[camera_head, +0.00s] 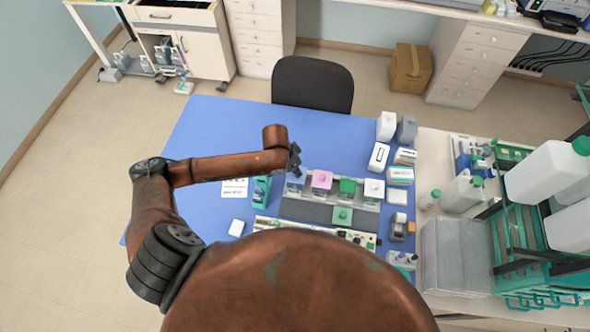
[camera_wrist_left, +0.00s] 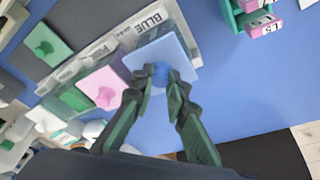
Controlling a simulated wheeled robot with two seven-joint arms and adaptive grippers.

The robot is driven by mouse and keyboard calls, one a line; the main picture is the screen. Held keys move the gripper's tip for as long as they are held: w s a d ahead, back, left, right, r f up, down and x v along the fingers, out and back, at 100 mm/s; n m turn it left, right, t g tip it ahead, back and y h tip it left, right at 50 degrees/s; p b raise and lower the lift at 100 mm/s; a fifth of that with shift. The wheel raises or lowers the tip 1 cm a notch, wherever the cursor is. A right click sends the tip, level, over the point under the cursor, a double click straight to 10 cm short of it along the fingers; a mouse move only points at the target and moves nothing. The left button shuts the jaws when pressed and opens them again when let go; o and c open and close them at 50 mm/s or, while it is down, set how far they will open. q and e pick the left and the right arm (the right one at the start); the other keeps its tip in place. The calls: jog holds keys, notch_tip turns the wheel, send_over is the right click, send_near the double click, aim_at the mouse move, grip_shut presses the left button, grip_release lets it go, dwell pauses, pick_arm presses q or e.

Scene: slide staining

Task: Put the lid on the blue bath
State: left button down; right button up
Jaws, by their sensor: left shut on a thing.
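My left gripper (camera_head: 296,160) (camera_wrist_left: 166,86) is shut on the round knob of a light blue square lid (camera_wrist_left: 172,52), at the end of the bath row. The lid also shows just below the gripper in the head view (camera_head: 297,184). It lies over the spot by the "BLUE" label (camera_wrist_left: 149,20); the blue bath itself is mostly hidden under it. I cannot tell whether the lid rests on the rim or hovers slightly above. My right gripper is not in view.
Beside it stand baths with pink (camera_head: 322,179), green (camera_head: 347,186) and white (camera_head: 373,188) lids. Another green lid (camera_head: 342,214) lies on the dark mat (camera_head: 303,211). A teal rack (camera_head: 261,191) stands left of the row. Blue table surface (camera_head: 205,135) is clear at the back left.

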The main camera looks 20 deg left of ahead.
pick_arm(q)
jog(key=shift+f, duration=0.15)
jog(key=c, duration=1.8)
grip_release()
jog(key=v, duration=1.2)
jog(key=shift+w, duration=0.1)
